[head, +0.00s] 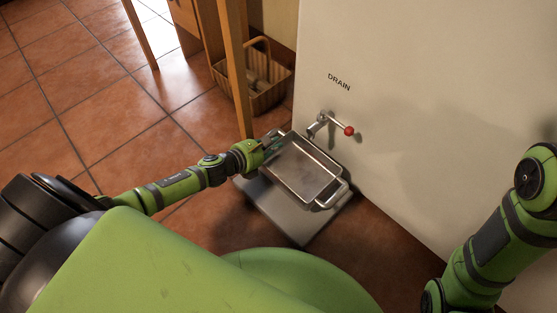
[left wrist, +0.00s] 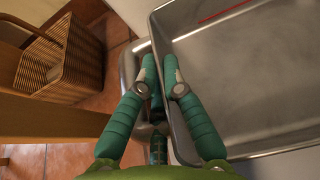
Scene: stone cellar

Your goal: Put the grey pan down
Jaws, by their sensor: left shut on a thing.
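The grey pan (head: 303,168) is a shallow rectangular metal tray with a handle at its near right end. It is roughly level and seems empty, under the drain tap and over a flat grey platform (head: 296,222). I cannot tell whether it touches the platform. My left gripper (head: 274,144) is shut on the pan's far left end. In the left wrist view, the fingers (left wrist: 160,66) close at the handle and side wall of the pan (left wrist: 245,70). My right arm shows at the right edge, but its gripper is out of view.
A drain tap with a red knob (head: 349,130) sticks out of the pale wall (head: 420,110) marked DRAIN, just above the pan. A wooden table leg (head: 235,70) stands close behind my left gripper. A wicker basket (head: 265,95) is beyond it. Tiled floor at left is clear.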

